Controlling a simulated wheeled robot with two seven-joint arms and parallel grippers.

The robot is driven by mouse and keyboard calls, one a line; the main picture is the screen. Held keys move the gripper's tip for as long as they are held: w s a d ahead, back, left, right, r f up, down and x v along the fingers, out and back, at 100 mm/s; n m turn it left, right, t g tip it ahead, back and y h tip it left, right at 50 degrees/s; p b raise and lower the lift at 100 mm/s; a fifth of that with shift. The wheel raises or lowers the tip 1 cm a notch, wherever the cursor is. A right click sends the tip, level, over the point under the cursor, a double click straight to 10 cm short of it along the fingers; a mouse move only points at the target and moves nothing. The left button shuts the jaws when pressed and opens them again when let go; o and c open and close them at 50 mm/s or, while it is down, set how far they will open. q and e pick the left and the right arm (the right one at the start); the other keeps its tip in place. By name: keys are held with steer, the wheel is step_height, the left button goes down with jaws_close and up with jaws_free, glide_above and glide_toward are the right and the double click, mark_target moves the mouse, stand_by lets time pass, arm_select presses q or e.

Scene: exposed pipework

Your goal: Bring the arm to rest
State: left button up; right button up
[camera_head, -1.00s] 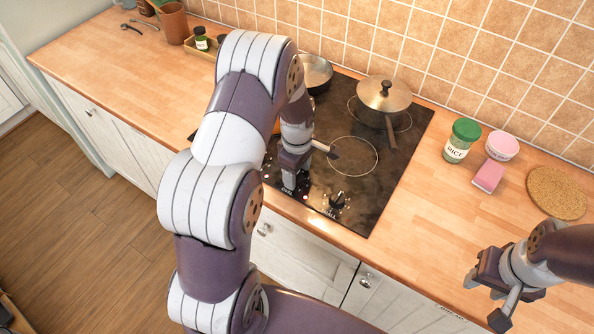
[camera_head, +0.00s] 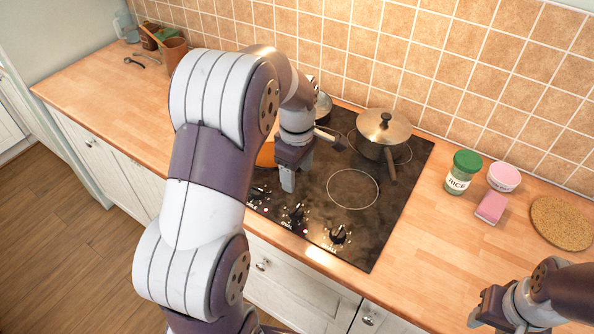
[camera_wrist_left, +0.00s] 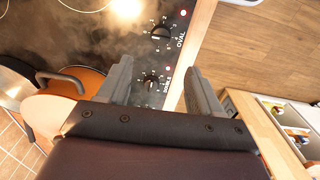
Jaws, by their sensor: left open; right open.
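My left gripper (camera_head: 290,178) hangs above the left front part of the black cooktop (camera_head: 368,250) in the head view. Its jaws are open and empty; in the left wrist view the two fingers (camera_wrist_left: 158,82) stand apart. A black control knob (camera_wrist_left: 150,84) shows between them, and the knob marked OVAL (camera_wrist_left: 161,32) lies beyond. The fingers look clear of the knobs. My right gripper (camera_head: 488,316) is open and empty at the bottom right of the head view, near the counter's front edge, and partly cut off by the frame.
A lidded pot (camera_head: 383,128) stands at the back right of the cooktop. An orange pan (camera_head: 265,155) is partly hidden behind my left arm. The rice jar (camera_head: 461,172), pink tub (camera_head: 503,177), pink sponge (camera_head: 491,207) and cork mat (camera_head: 561,222) lie right.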

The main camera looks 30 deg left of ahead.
stand_by(0.3)
arm_select(q)
steer(key=s+d+f+m, duration=0.1)
steer(key=s+d+m, duration=0.3)
steer(key=s+m, duration=0.3)
steer(key=s+d+f+m+t, duration=0.1)
steer(key=s+d+m, duration=0.3)
steer(key=m, duration=0.6)
steer(key=s, duration=0.2)
steer(key=shift+s, duration=0.35)
steer(key=shift+s, duration=0.1)
